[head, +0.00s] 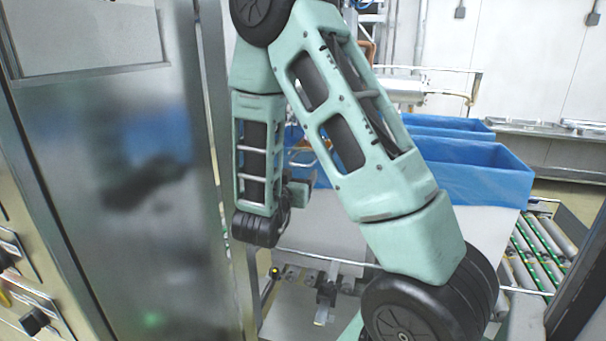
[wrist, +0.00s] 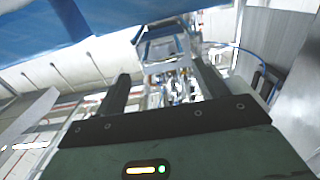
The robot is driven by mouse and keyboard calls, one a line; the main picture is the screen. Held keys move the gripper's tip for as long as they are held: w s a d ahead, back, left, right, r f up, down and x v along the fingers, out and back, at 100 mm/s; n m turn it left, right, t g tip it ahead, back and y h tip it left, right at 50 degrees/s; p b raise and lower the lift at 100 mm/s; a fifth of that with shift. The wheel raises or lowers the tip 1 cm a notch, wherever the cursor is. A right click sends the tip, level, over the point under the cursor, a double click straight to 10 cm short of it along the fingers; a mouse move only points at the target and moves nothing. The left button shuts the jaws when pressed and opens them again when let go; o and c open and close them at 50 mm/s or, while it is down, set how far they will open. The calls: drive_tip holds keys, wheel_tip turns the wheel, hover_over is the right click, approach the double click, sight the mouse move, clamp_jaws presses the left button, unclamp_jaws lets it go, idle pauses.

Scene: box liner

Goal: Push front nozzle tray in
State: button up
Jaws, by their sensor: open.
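My gripper (wrist: 162,78) shows in the wrist view with its two dark fingers spread apart and nothing held between them. Beyond the fingers, near the middle of the view, is a pale metal frame structure (wrist: 165,48) with small parts below it. I cannot tell whether this is the front nozzle tray, and I see no tray clearly in either view. In the head view my arm crosses the middle and hides much of the machine; the gripper end there is largely hidden beside the blue-lined box.
A pale box with a blue liner (head: 485,178) stands right of my arm, with another blue liner (head: 440,124) behind it. A roller conveyor (head: 535,262) lies at the right. A shiny metal panel (head: 125,220) stands close on the left. A metal rail (head: 320,262) runs low in the middle.

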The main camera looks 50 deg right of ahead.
sight(301, 165)
drive_tip(key=p+x, duration=0.2)
drive_tip(key=x, duration=0.5)
drive_tip(key=shift+r+p, duration=0.15)
drive_tip(key=shift+p, duration=0.15)
drive_tip(key=shift+w+d, duration=0.25)
drive_tip(key=shift+d, duration=0.2)
